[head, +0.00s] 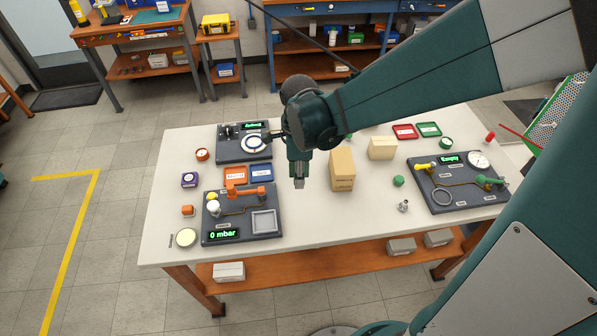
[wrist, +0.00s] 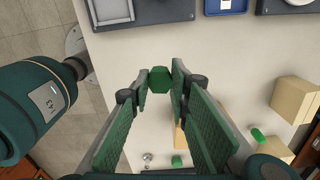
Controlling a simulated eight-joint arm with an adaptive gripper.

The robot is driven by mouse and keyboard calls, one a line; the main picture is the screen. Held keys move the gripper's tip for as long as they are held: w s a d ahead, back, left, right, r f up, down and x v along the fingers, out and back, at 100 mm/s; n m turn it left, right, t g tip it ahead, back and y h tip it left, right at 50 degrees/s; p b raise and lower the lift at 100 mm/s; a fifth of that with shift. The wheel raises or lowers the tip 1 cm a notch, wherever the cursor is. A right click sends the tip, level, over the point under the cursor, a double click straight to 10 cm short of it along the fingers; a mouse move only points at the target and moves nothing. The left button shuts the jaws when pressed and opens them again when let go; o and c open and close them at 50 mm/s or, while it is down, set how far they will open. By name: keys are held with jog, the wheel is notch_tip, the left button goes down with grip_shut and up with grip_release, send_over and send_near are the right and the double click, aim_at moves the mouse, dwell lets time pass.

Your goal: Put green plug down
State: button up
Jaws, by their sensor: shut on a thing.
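My gripper (head: 299,183) points down over the middle of the white table, between the front left test bench and a tall cardboard box. In the wrist view its fingers (wrist: 161,78) are shut on the green plug (wrist: 160,80), which sits between the fingertips. Bare white tabletop shows around the plug there. In the head view the fingers hide the plug, and I cannot tell how high it is above the table.
A tall cardboard box (head: 342,169) stands just right of my gripper. The front left bench (head: 242,226) reads "0 mbar". Another bench (head: 458,182) is at the right. A green cap (head: 398,181) and a small metal fitting (head: 403,206) lie between. The table front is clear.

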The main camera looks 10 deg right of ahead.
notch_tip(320, 180, up, 10)
jog(key=n+p, duration=0.1)
jog(key=p, duration=0.6)
send_over(343, 160)
jog(key=shift+f, duration=0.2)
jog(key=shift+w+f, duration=0.1)
jog(key=shift+f, duration=2.75)
jog(key=shift+f, duration=2.05)
jog(key=shift+f, duration=0.1)
